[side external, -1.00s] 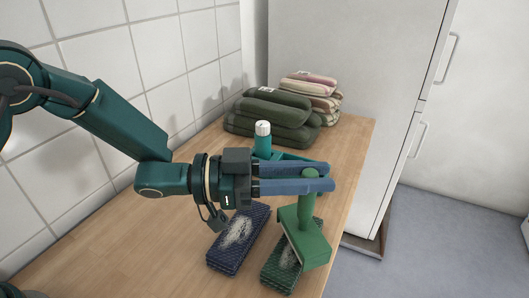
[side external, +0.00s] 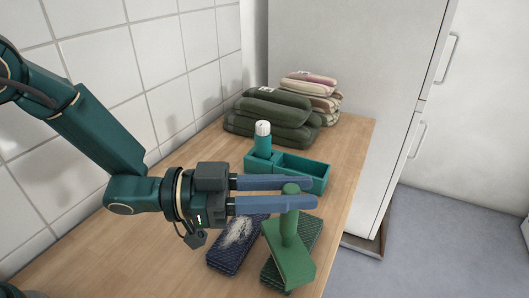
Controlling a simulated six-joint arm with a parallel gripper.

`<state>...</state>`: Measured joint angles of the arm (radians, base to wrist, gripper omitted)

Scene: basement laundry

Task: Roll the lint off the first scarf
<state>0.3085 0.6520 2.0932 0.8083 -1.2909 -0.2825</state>
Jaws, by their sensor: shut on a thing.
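My gripper (side external: 302,193) is shut on the upright handle of a green lint tool (side external: 290,264). The tool's flat, block-like head is over the dark green folded scarf (side external: 309,232) at the front right; I cannot tell whether it touches. Much of this scarf is hidden by the head and handle, and no lint shows on its visible part. A navy folded scarf (side external: 223,261) lies to its left with a pale patch of lint (side external: 238,233) on top. My lower finger crosses just above its far end.
A teal open tray (side external: 318,172) stands behind my fingers, with a white-capped teal bottle (side external: 263,140) at its left end. Green folded textiles (side external: 262,127) and a paler stack (side external: 318,98) lie at the back. The wooden counter (side external: 95,255) is clear at left; its right edge is close to the tool.

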